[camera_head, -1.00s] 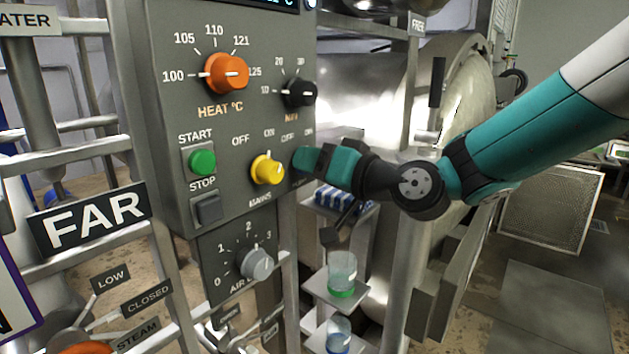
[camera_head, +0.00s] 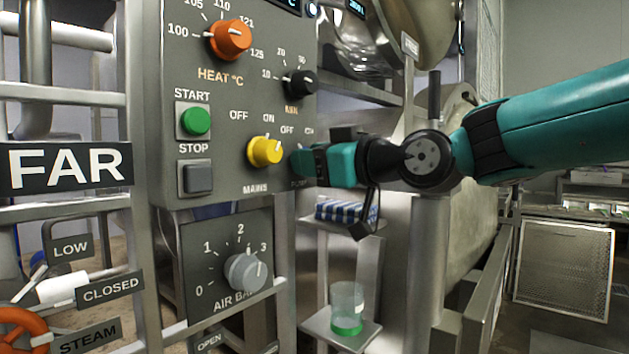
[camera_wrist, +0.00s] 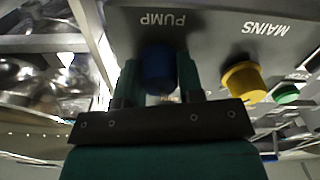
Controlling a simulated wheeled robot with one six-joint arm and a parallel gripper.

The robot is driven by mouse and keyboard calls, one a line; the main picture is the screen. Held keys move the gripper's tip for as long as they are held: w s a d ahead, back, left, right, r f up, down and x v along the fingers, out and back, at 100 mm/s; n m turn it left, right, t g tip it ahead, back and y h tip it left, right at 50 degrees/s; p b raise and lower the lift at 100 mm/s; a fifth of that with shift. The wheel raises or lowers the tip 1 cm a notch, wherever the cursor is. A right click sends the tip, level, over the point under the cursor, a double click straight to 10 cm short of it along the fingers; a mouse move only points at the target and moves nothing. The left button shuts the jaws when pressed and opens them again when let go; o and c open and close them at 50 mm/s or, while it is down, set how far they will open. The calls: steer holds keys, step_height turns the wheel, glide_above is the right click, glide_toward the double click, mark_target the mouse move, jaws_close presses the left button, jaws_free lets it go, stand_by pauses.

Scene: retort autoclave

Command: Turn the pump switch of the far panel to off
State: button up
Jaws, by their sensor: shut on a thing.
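The far panel (camera_head: 215,140) is a grey box with knobs and buttons, beside the FAR sign (camera_head: 68,164). My gripper (camera_head: 300,163) is at the panel's lower right, right of the yellow MAINS knob (camera_head: 264,151). In the wrist view, the blue pump switch (camera_wrist: 158,68) lies between the fingers of my gripper (camera_wrist: 160,78), under the PUMP label. The fingers are shut on it. In the head view my gripper hides this switch; OFF and part of ON show above it. The switch's exact pointing direction cannot be told.
The orange heat knob (camera_head: 230,39), black minutes knob (camera_head: 300,83), green start button (camera_head: 195,121) and grey stop button (camera_head: 197,177) are nearby. Below are the air knob (camera_head: 244,272) and a shelf (camera_head: 318,324) with a beaker (camera_head: 346,305).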

steer(key=shift+n+b, duration=0.3)
steer(key=shift+n, duration=0.1)
steer(key=o, duration=0.9)
steer(key=shift+b+v, duration=2.1)
steer(key=shift+v, duration=6.7)
steer(key=shift+a+f, duration=0.1)
